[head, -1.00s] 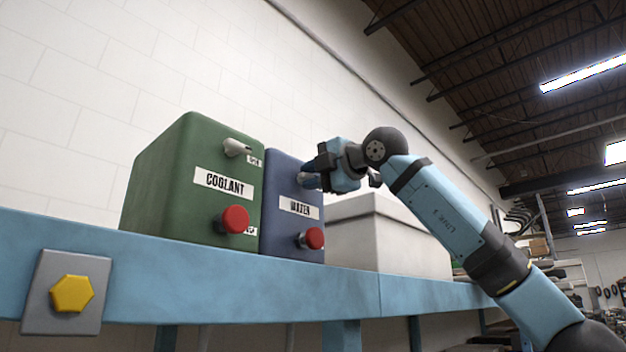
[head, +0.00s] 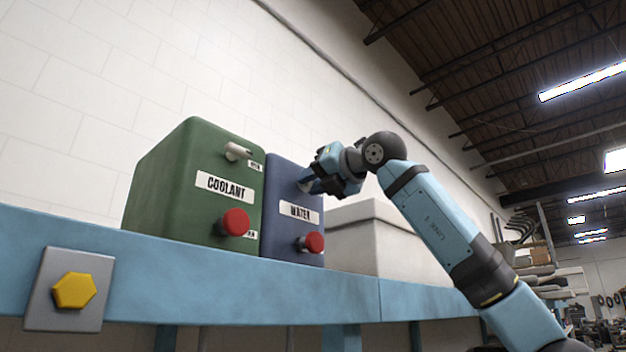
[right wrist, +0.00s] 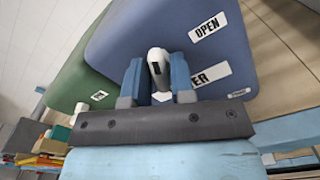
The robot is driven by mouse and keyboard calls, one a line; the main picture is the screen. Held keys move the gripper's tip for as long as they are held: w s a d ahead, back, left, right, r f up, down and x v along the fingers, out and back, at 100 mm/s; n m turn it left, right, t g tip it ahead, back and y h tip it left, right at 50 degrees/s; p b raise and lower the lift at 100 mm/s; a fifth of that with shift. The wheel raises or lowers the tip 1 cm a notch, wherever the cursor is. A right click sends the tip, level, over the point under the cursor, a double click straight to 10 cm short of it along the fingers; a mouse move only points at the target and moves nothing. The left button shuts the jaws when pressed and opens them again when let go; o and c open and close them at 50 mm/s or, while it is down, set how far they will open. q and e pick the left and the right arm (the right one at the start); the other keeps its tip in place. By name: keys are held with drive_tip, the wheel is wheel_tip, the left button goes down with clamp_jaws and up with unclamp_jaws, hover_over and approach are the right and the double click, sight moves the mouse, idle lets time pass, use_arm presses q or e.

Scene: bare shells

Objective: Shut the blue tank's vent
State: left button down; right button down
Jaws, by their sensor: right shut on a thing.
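The blue tank (head: 282,183), labelled WATER, stands on the light blue shelf; it fills the top of the right wrist view (right wrist: 135,32). My right gripper (head: 306,184) is at the upper front of this tank. In the right wrist view its two blue fingers (right wrist: 159,80) are shut on a pale vent lever (right wrist: 157,58), one finger on each side. An OPEN label (right wrist: 208,27) is to the right of the lever, and a smaller label (right wrist: 237,93), too small to read, is lower right. The gripper mostly hides the lever in the head view. My left gripper is out of view.
A green COOLANT tank (head: 170,185) stands close on the left, with its own pale lever (head: 237,151) and red knob (head: 235,222). The blue tank has a red knob (head: 313,242) below. A pale box (head: 375,240) stands to the right. A yellow hex knob (head: 74,291) is on the shelf front.

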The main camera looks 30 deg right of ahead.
drive_tip(key=n+p, duration=0.1)
drive_tip(key=n, duration=0.4)
drive_tip(key=shift+f, duration=0.1)
drive_tip(key=shift+n, duration=0.3)
idle(0.4)
drive_tip(key=c, duration=1.1)
unclamp_jaws()
drive_tip(key=b+v, duration=0.3)
drive_tip(key=v, duration=1)
drive_tip(key=shift+s+d, duration=0.15)
drive_tip(key=shift+s, duration=0.2)
